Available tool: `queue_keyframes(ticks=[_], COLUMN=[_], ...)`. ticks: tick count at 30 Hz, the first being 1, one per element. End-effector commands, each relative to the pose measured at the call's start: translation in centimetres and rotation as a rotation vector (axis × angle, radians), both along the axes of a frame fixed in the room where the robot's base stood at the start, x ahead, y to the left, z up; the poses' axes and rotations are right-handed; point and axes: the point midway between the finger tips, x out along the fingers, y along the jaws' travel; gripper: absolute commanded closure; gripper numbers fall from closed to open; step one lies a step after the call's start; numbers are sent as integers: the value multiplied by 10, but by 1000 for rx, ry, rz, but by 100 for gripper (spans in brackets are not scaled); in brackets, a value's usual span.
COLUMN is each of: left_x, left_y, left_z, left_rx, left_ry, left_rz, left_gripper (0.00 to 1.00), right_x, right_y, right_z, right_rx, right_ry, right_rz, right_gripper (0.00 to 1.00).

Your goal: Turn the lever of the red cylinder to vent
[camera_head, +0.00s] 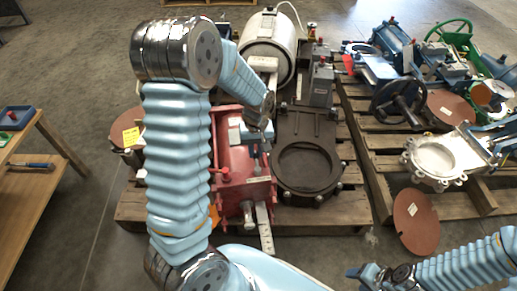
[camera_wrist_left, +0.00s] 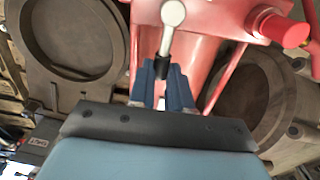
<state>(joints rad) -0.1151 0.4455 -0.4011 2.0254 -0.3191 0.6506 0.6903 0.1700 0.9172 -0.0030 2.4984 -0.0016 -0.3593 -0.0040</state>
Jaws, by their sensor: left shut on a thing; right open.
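The red cylinder (camera_head: 232,160) lies on the pallet, partly hidden behind my left arm. In the left wrist view its red body (camera_wrist_left: 213,62) fills the upper middle. A silver lever (camera_wrist_left: 172,14) with a dark tip points down from it, between my fingers. My left gripper (camera_wrist_left: 163,72) is shut on the lever's tip. In the head view my left gripper (camera_head: 264,128) is above the cylinder's right side, its fingers hard to make out. My right gripper (camera_head: 363,273) is open and empty at the bottom right, apart from the cylinder.
A dark round-opening valve plate (camera_head: 305,185) lies right of the cylinder. A white drum (camera_head: 268,45) stands behind. Another wooden pallet (camera_head: 372,165) on the right holds a handwheel (camera_head: 398,101) and a silver valve (camera_head: 436,158). A wooden table (camera_head: 45,150) is at the left.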

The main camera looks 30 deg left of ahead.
Motion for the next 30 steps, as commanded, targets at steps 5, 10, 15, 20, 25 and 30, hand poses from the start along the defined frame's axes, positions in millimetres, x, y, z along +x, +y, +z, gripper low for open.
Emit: queue_keyframes(ticks=[5,10,15,20,25,30], left_x=[-1,-2,-2,-2,-2,-2], left_y=[2,2,2,2,2,2], left_z=[0,0,0,0,0,0], left_rx=[0,1,1,1,1,1], left_ry=[-1,-1,-1,-1,-1,-1], left_rz=[33,42,42,42,41,41], left_gripper=[100,100,100,71,56,56], right_x=[0,0,0,0,0,0], right_y=[0,0,0,0,0,0], right_z=[1,1,1,1,1,1], right_rx=[0,0,0,0,0,0], right_ry=[0,0,0,0,0,0], right_rz=[0,0,0,0,0,0], right_gripper=[48,48,48,48,48,48])
